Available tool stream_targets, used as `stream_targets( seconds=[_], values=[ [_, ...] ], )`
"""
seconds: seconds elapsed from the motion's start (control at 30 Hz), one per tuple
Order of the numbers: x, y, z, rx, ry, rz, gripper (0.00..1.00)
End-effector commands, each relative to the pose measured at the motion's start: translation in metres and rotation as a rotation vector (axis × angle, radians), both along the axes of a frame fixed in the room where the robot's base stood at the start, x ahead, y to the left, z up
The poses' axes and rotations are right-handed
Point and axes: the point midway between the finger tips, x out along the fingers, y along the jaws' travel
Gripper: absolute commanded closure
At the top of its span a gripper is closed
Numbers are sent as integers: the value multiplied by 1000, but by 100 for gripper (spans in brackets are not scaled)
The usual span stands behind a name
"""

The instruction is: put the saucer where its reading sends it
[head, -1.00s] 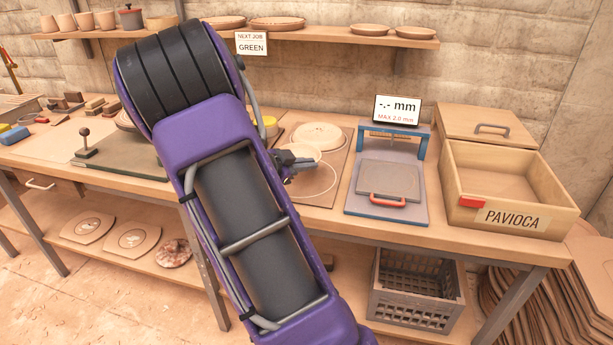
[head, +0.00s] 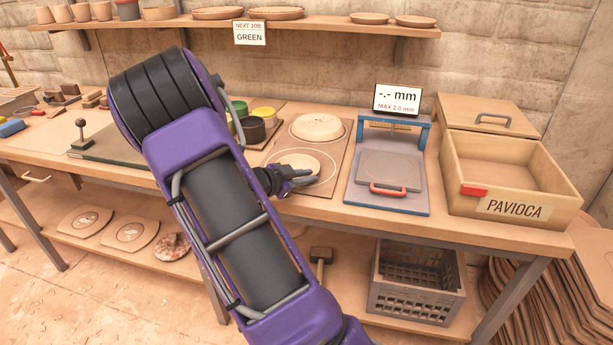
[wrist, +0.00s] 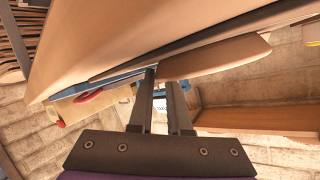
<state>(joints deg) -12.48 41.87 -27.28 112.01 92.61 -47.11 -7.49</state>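The pale round saucer (head: 299,162) is over the lower ring of the marked board (head: 337,158). My gripper (head: 303,178) is at its front rim, coming from the left. In the wrist view the saucer's edge (wrist: 222,58) meets my fingertips (wrist: 161,76), which are a small gap apart and appear closed on the rim. I cannot tell whether the saucer touches the board. The blue thickness gauge (head: 387,206) stands to the right, its display (head: 397,99) reading "-.- mm" and "MAX 2.0 mm". The wooden box marked PAVIOCA (head: 515,208) is further right.
A larger pale dish (head: 318,127) sits in the board's upper ring. Paint pots (head: 254,129) stand left of the board. A sign (head: 249,33) on the shelf reads "NEXT JOB GREEN". A grey crate (head: 416,290) is under the bench. A wooden lid (head: 487,117) lies behind the box.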

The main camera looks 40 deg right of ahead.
Motion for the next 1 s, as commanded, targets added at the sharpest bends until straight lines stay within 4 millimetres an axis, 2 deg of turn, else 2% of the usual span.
stream_targets(
  seconds=[0.03,0.1,0.4,0.47,0.57,0.8,1.0],
  values=[
    [0,0,0,0,0,0,73],
    [0,0,0,0,0,0,65],
    [0,0,4,0,-1,0,65],
    [-1,6,6,1,1,2,65],
    [-3,21,13,1,-1,2,65],
    [-12,69,33,1,-1,3,65],
    [-18,99,43,0,0,2,65]
  ],
)
